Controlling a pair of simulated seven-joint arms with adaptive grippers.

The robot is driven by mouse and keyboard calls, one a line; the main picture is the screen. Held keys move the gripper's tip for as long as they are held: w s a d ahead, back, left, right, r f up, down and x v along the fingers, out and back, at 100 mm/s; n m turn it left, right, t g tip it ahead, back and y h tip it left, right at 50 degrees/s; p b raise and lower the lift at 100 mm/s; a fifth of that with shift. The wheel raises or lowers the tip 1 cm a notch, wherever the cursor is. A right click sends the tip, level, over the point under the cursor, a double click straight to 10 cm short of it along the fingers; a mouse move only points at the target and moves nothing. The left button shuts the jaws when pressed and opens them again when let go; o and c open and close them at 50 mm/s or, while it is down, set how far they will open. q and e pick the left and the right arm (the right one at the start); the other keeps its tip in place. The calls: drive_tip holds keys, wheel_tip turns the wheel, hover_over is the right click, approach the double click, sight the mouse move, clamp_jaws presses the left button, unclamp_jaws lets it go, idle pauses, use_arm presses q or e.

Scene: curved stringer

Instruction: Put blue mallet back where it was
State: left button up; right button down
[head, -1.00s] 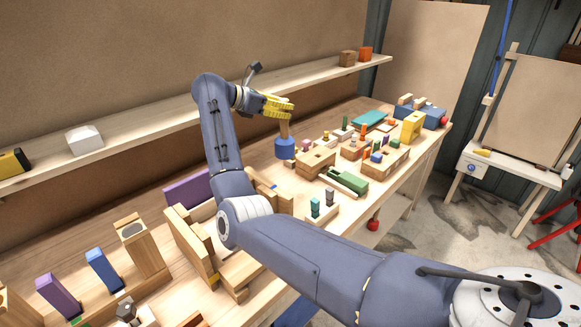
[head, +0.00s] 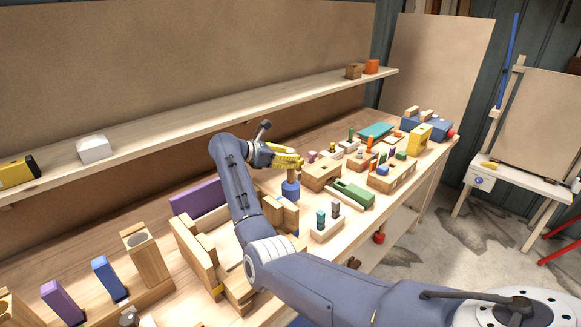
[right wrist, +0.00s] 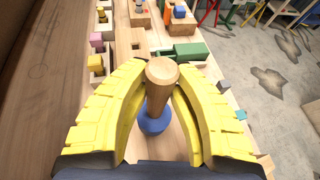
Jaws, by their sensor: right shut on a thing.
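The blue mallet (head: 291,190) has a blue head and a light wooden handle, and hangs head down with the handle up. My right gripper (head: 289,161) has yellow fingers and is shut on the handle. In the right wrist view the round handle end (right wrist: 161,71) stands between the yellow fingers, and the blue head (right wrist: 153,123) shows below it. The head is low over the bench (head: 188,262); I cannot tell whether it touches. My left gripper is not in view.
A green wooden piece (head: 352,193) and a block with teal and grey pegs (head: 327,224) are right of the mallet. Wooden blocks with pegs (head: 322,174) stand behind it. A wooden vise-like frame (head: 200,250) is at left. A shelf (head: 200,117) runs along the wall.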

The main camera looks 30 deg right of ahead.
sight(290, 182)
drive_tip(key=shift+f, duration=1.75)
drive_tip(key=c, duration=1.2)
unclamp_jaws()
drive_tip(key=shift+a+r, duration=0.15)
drive_tip(key=shift+r, duration=0.05)
drive_tip(key=v, duration=1.1)
drive_tip(key=shift+a+r, duration=0.15)
drive_tip(key=shift+a, duration=0.15)
